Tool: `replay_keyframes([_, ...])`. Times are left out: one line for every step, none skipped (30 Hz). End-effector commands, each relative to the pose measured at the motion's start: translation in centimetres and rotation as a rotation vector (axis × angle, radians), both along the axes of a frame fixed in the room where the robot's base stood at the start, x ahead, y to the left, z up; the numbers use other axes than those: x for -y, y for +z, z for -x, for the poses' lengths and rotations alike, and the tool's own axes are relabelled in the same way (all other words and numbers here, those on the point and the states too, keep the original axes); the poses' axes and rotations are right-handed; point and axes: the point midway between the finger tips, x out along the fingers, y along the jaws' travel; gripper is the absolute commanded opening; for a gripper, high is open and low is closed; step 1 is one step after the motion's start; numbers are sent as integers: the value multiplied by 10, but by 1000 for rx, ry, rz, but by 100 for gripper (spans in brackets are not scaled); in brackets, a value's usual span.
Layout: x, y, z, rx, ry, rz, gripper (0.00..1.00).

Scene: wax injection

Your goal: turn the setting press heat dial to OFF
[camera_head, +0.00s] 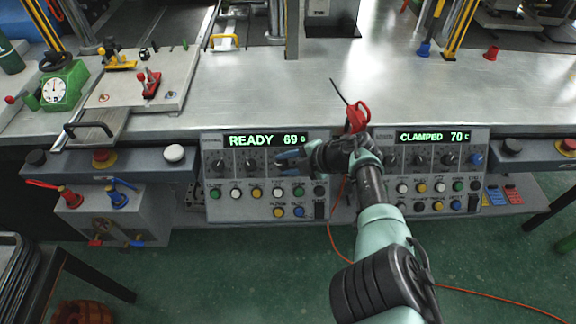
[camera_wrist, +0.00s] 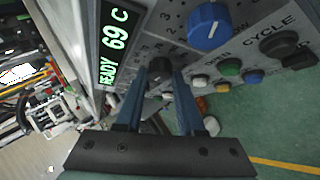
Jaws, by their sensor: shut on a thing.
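My gripper (camera_head: 283,161) reaches the left control panel (camera_head: 215,205), whose green display (camera_head: 264,140) reads READY 69 C. In the wrist view my gripper (camera_wrist: 158,84) has its two blue fingers either side of a black dial (camera_wrist: 160,67) and is shut on it. The dial's pointer and markings are hidden or too small to read. Two more black dials (camera_head: 219,166) (camera_head: 250,165) show left of my gripper. A blue dial (camera_wrist: 208,26) sits beside the gripped one in the wrist view. I cannot read the panel's name.
A second panel (camera_head: 430,205) reads CLAMPED 70 C at the right, with its own dials and blue knob (camera_head: 477,159). Several coloured buttons (camera_head: 257,193) lie just below the gripped dial. A red tool (camera_head: 357,115) shows by my wrist at the bench (camera_head: 300,90) edge.

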Motion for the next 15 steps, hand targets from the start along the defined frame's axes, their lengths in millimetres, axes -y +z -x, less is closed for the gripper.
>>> replay_keyframes([-1, -1, -1, 2, 34, 42, 0])
replay_keyframes([-1, -1, -1, 2, 51, 64, 0])
replay_keyframes([-1, 0, -2, 1, 75, 92, 0])
replay_keyframes([-1, 0, -2, 0, 92, 111, 0])
replay_keyframes([-1, 0, -2, 0, 109, 131, 0])
replay_keyframes([-2, 0, -2, 0, 132, 158, 0])
replay_keyframes([-2, 0, -2, 0, 148, 177, 0])
replay_keyframes([-2, 0, -2, 0, 163, 196, 0])
replay_keyframes([-2, 1, -2, 1, 183, 219, 0])
replay_keyframes([-3, 1, -2, 0, 197, 237, 0])
replay_keyframes([-3, 1, -2, 0, 211, 252, 0])
replay_keyframes([-3, 1, -3, 0, 229, 274, 0])
replay_keyframes([-4, 1, -3, 0, 242, 288, 0])
replay_keyframes([-4, 1, -3, 0, 253, 301, 0])
replay_keyframes([-4, 1, -3, 0, 266, 318, 0])
